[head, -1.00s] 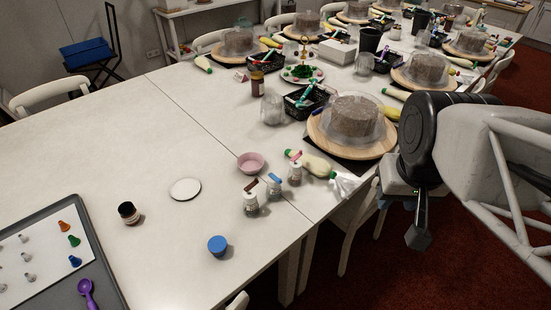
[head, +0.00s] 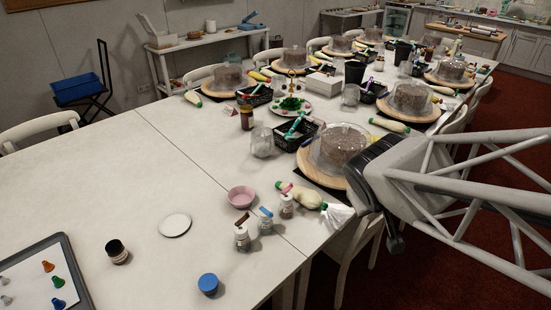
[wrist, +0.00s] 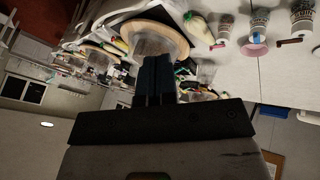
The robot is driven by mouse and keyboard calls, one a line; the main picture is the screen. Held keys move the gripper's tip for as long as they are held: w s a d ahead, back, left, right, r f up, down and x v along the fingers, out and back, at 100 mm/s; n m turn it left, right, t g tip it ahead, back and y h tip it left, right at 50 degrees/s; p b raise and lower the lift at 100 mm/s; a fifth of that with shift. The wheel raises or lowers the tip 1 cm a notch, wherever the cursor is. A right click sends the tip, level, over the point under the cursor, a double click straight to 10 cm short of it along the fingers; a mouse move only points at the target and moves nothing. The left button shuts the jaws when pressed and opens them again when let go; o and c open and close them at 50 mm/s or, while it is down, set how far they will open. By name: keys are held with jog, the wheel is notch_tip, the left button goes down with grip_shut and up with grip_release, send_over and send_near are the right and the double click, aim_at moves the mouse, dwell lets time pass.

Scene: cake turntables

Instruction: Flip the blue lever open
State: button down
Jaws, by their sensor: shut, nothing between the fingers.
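The blue lever (head: 266,211) is on top of the middle of three small shaker jars (head: 265,225) near the table's front edge. I cannot make out its exact angle. The jar beside it on the left has a brown lever (head: 241,218), and the one on the right has a pink lever (head: 286,187). The jars also show at the top right of the wrist view, the middle one (wrist: 260,23) between the others. My gripper (head: 396,243) is beyond the table edge, to the right of the jars and apart from them. Its fingers (wrist: 155,78) are together and empty.
A pink bowl (head: 241,197) stands behind the jars, and a piping bag (head: 308,199) lies to their right. A domed cake on a turntable (head: 345,148) is near my arm. A blue-lidded pot (head: 208,284) stands in front. The table's left middle is mostly clear.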

aim_at(266, 210)
jog(key=w+a+f+n+y, duration=0.3)
jog(key=a+f+n, duration=0.3)
jog(key=a+f, duration=0.1)
jog(key=w+a+f+n+y, duration=0.3)
jog(key=a+f+n, duration=0.3)
jog(key=a, duration=0.4)
jog(key=shift+w+a+f+n+y, duration=0.2)
jog(key=shift+f+n+y, duration=0.2)
jog(key=shift+f+y, duration=0.25)
jog(key=shift+f, duration=0.2)
jog(key=shift+w+a+f, duration=0.6)
jog(key=shift+w+f, duration=0.7)
jog(key=shift+w, duration=0.15)
jog(key=shift+w+a+f, duration=0.65)
jog(key=shift+w+f, duration=0.6)
jog(key=shift+w, duration=0.2)
jog(key=shift+w+a+f, duration=0.6)
jog(key=shift+w+f, duration=0.7)
jog(key=shift+w, duration=0.15)
